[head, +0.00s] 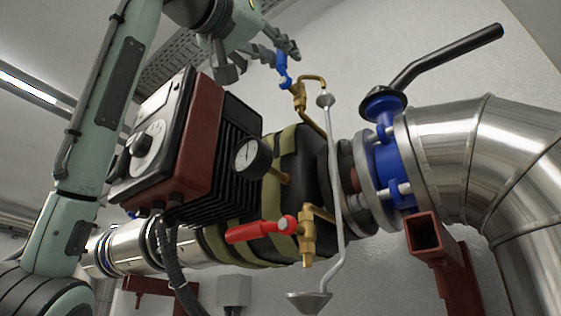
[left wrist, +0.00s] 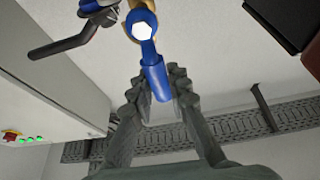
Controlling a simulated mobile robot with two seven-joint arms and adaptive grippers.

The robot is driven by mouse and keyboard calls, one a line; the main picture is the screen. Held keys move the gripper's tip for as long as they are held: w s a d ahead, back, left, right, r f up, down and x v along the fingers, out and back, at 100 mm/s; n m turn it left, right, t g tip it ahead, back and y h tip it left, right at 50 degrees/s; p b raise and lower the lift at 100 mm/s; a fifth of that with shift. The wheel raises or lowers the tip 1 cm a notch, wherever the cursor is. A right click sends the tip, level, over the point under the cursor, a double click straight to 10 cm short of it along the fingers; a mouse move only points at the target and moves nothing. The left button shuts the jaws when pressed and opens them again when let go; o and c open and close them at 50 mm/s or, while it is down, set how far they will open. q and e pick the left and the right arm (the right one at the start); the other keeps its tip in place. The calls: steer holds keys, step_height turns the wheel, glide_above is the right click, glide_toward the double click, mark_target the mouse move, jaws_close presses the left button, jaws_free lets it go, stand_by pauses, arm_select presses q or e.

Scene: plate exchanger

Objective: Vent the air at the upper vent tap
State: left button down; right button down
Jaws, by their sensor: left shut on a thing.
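The upper vent tap (head: 299,94) is a brass tap at the top of the plate exchanger, with a small blue lever (head: 283,66). A brass outlet bends from it over a small cup atop a thin grey drain pipe (head: 334,160). My left gripper (head: 281,51) is at the upper end of the blue lever. In the left wrist view the lever's end (left wrist: 155,82) lies between the fingers (left wrist: 158,80), and the gripper is shut on it. Whether any water or air comes out cannot be told. My right gripper is in neither view.
A lower brass tap (head: 307,236) has a red lever (head: 258,231). A red-black controller box (head: 187,150) and gauge (head: 252,158) stand near my left arm. A blue valve (head: 388,165) with a long black handle (head: 450,55) is at right. A cable tray (left wrist: 235,127) runs along the wall.

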arm_select(q)
steer(key=shift+d+f, duration=0.15)
steer(key=c, duration=1.4)
jaws_free()
steer(key=v, duration=1.2)
